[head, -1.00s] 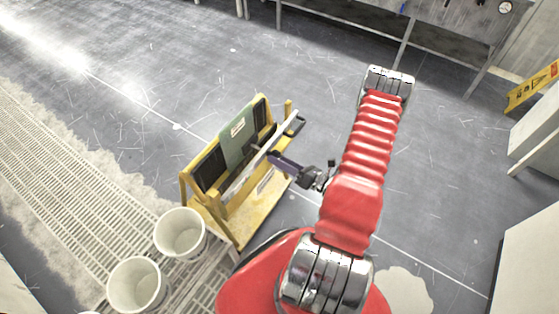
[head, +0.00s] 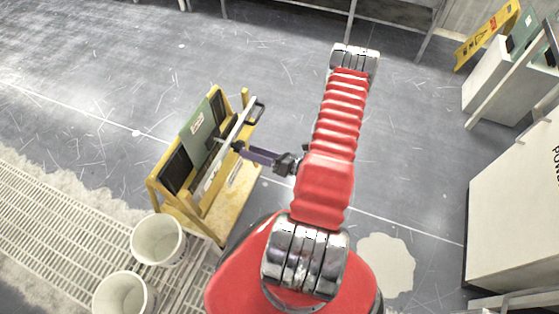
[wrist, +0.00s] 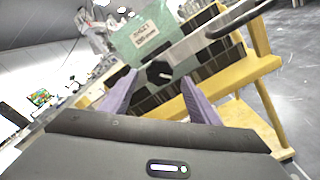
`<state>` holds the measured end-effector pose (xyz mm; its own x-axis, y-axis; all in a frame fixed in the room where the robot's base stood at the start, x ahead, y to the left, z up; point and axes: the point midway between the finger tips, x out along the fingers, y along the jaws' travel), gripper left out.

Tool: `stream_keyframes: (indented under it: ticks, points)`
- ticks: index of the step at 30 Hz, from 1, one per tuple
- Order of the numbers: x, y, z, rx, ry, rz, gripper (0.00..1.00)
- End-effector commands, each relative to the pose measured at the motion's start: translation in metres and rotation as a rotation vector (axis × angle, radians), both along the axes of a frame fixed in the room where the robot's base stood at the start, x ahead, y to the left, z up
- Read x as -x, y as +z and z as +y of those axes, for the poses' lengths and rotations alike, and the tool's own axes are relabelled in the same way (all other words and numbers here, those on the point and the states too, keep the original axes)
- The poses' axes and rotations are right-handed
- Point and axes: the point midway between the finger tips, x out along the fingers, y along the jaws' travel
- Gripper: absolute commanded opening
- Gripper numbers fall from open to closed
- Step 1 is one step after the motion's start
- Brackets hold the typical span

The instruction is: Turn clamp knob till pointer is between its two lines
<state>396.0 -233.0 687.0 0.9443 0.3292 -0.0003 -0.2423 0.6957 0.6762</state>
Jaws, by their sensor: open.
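A black clamp knob (wrist: 158,72) sits on the pale clamp bar (wrist: 190,45) in front of a green plate (wrist: 140,37) in the wrist view. My gripper (wrist: 159,77) is open, with its purple fingers left and right of the knob; I cannot tell whether they touch it. In the head view my gripper (head: 236,147) reaches from the right to the pale bar (head: 226,150) on the yellow rack (head: 239,195), which holds the green plate (head: 198,132). The knob is not clear there. I cannot make out the pointer or its two lines in either view.
Two white buckets (head: 158,240) (head: 122,294) stand by the rack on the floor grating (head: 60,200). White cabinets (head: 515,205) and a yellow sign (head: 487,34) are at the right. A metal bench (head: 390,18) is at the back. Open floor lies behind the rack.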

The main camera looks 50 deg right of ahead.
Motion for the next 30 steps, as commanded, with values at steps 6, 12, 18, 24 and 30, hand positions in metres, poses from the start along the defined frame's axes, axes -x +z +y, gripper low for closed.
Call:
stream_keyframes:
  ticks: [6, 12, 18, 24, 30]
  points:
    - [0.024, 0.000, -0.009, 0.000, -0.004, 0.001, 0.56]
    - [0.045, 0.000, -0.017, 0.000, -0.004, 0.001, 0.56]
    - [0.066, -0.001, -0.025, 0.000, -0.005, 0.000, 0.56]
    - [0.087, -0.001, -0.032, 0.000, -0.004, 0.001, 0.56]
    - [0.098, -0.001, -0.035, 0.001, -0.002, 0.000, 0.56]
